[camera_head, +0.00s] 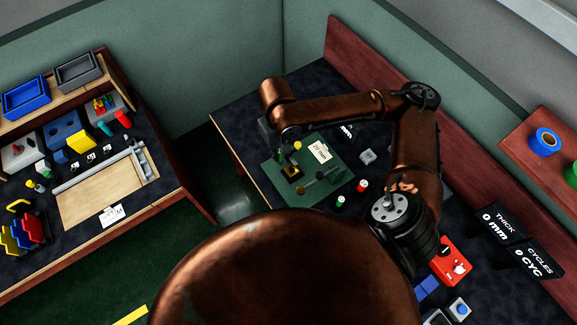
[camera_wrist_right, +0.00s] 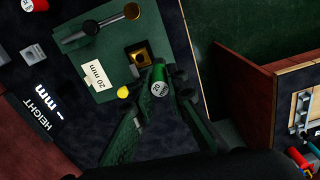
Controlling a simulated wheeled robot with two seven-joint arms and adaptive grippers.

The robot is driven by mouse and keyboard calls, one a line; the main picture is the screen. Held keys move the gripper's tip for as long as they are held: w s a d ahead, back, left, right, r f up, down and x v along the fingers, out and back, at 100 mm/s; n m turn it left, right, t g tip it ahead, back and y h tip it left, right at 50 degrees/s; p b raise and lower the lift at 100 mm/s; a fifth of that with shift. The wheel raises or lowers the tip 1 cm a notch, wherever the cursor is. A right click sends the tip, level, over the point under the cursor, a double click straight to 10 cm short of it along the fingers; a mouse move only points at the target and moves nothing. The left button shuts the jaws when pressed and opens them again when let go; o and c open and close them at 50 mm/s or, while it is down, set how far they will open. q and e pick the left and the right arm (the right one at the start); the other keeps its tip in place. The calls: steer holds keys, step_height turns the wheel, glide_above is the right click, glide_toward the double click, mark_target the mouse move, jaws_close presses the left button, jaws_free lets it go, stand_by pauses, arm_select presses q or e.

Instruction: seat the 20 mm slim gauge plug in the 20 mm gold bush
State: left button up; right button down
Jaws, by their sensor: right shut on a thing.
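In the head view the bush (camera_head: 292,171) is just below the gripper, and the plug is mostly hidden. The height gap is hard to judge. My left gripper is not in view.
A yellow knob (camera_head: 298,146) is close to the gripper. Red (camera_head: 362,186) and green (camera_head: 341,202) cylinders and a grey block (camera_head: 368,156) stand nearby.

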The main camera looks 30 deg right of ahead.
steer(key=s+f+p, duration=0.7)
steer(key=s+p, duration=0.1)
steer(key=s, duration=0.2)
glide_above(292, 164)
steer(key=s+a, duration=0.1)
steer(key=s, duration=0.1)
step_height(292, 164, down, 10)
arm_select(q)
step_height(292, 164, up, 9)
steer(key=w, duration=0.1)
arm_select(e)
steer(key=shift+a+f+n, duration=0.15)
steer(key=shift+f+n, duration=0.25)
steer(key=shift+f, duration=1.1)
steer(key=shift+f, duration=0.1)
steer(key=c, duration=2.3)
jaws_free()
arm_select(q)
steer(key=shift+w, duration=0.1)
arm_select(e)
steer(key=o, duration=0.4)
